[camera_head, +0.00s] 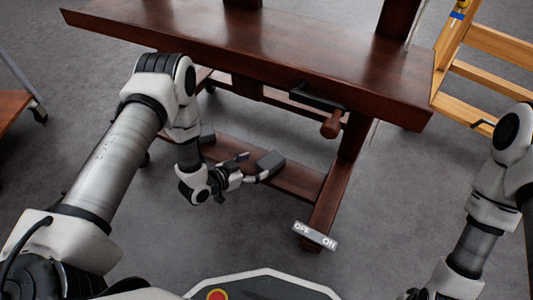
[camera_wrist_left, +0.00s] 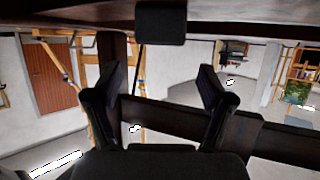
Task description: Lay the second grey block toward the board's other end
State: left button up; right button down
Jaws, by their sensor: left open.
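A second grey block (camera_head: 207,133) sits toward the board's left end, partly hidden by my left arm. Of my right gripper (camera_head: 415,293) only a piece shows at the bottom edge.
The heavy bench top (camera_head: 270,45) overhangs the board, with a vise handle (camera_head: 332,124) at its front. A bench leg and foot (camera_head: 325,210) stand right of the blocks. A light wooden frame (camera_head: 490,75) is at the far right. Grey floor lies clear in front.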

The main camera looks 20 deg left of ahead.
pick_arm(q)
jog(key=s+a+n+g+y, duration=0.15)
jog(key=s+g, duration=0.25)
jog(key=s, duration=0.6)
jog(key=s+a+n+g+y+p, duration=0.1)
jog(key=s+n+g+y, duration=0.25)
jog(key=s, duration=0.55)
jog(key=s+a+n+g+y, duration=0.2)
jog(key=s+g, duration=0.2)
jog(key=s, duration=0.6)
notch_tip(320, 180, up, 45)
jog(key=p, duration=4.6)
jog(key=shift+d+r+m, duration=0.15)
jog(key=shift+d+m, duration=0.15)
pick_arm(e)
notch_tip(320, 180, up, 48)
jog(key=shift+s+r, duration=0.1)
